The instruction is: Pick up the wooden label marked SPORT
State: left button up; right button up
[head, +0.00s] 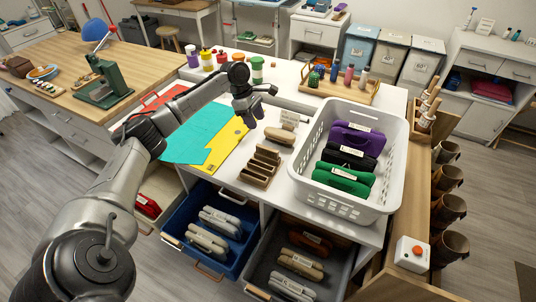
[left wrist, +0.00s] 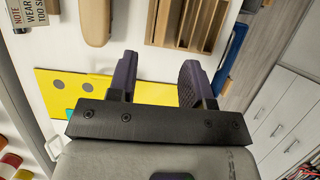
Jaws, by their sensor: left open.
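No lettering reading SPORT is legible in either view, so I cannot tell which piece is that label. A slotted wooden rack (head: 262,166) stands on the white worktop, and its slats also show at the top of the left wrist view (left wrist: 190,24). Whether labels sit in its slots is unclear. My left gripper (head: 250,107) is open and empty above the worktop, up and left of the rack in the head view. Its two dark fingers (left wrist: 158,65) are apart over the yellow sheet (left wrist: 70,87). My right gripper is not in view.
A beige case (head: 281,135) and a small note card (head: 290,117) stand beside the rack. A white basket (head: 338,200) holds purple, black and green cases on the right. Blue (head: 196,257) and grey (head: 256,272) drawers stand open below. Bottles line the tray behind.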

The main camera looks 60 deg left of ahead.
aim_at(267, 147)
pick_arm(q)
jog(key=b+x, duration=0.1)
jog(key=x, duration=0.6)
jog(key=shift+f, duration=0.3)
jog(key=shift+b+x, duration=1.15)
jog(key=shift+x, duration=1.45)
jog(key=shift+s+d, duration=0.15)
jog(key=shift+d, duration=0.05)
jog(key=shift+f+p, duration=0.25)
jog(key=shift+p, duration=0.75)
jog(key=shift+c, duration=0.3)
grip_shut()
